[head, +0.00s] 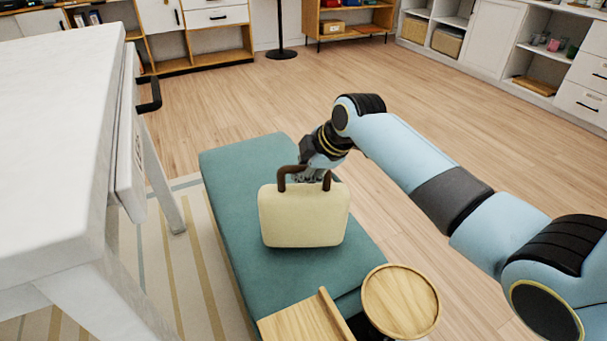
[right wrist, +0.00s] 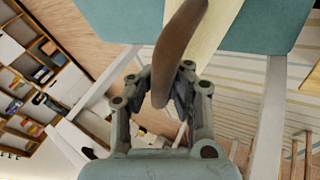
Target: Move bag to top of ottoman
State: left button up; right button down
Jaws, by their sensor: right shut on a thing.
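The cream bag (head: 303,216) with a dark brown handle is upright at the teal ottoman (head: 240,165), over the middle of its top. I cannot tell whether its base touches the ottoman or hangs just above it. My right gripper (head: 311,176) is at the handle, shut on it. In the right wrist view the brown handle (right wrist: 178,45) passes between the fingers of the right gripper (right wrist: 172,85), and part of the cream bag (right wrist: 215,30) shows behind it. My left gripper is not in view.
A round wooden side table (head: 400,300) and a wooden board (head: 305,322) are at the ottoman's near end. A white table (head: 55,120) stands at the left. Shelves (head: 195,45) line the back wall. The wooden floor to the right is clear.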

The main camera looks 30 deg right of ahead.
jog(key=shift+f, duration=0.25)
jog(key=shift+r, duration=0.1)
jog(key=c, duration=1.8)
grip_release()
jog(key=o, duration=0.5)
jog(key=shift+c, duration=0.2)
jog(key=shift+r, duration=0.1)
jog(key=p+v, duration=0.3)
jog(key=v, duration=0.8)
jog(key=shift+s+r+p, duration=0.25)
jog(key=shift+r+p, duration=0.05)
jog(key=shift+p, duration=0.05)
